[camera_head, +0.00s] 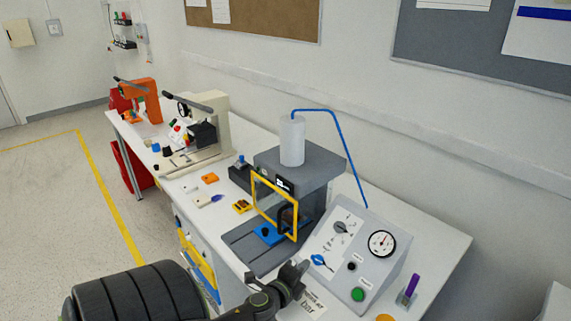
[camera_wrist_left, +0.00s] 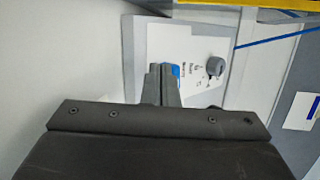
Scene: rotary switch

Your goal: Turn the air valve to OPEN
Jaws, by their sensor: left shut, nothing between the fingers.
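A sloped grey control panel (camera_head: 325,237) stands on the workbench. It carries a blue lever handle (camera_head: 320,262), a grey rotary knob (camera_head: 341,227) above it, and a pressure gauge (camera_head: 382,243). The labels are too small to read, so I cannot tell which control is marked as the air valve. My left gripper (camera_head: 298,271) is shut and empty, just left of and below the blue handle. In the left wrist view, the fingers (camera_wrist_left: 164,72) point at the panel and partly hide the blue handle (camera_wrist_left: 175,70). The grey knob (camera_wrist_left: 215,66) is to their right. I cannot tell whether they touch the handle.
A green button (camera_head: 357,294) and a black knob (camera_head: 351,266) are also on the panel. A grey machine with a yellow-framed guard (camera_head: 262,181) stands left of it, with a blue hose (camera_head: 345,150) running to the panel. A purple-topped item (camera_head: 411,287) stands at right.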

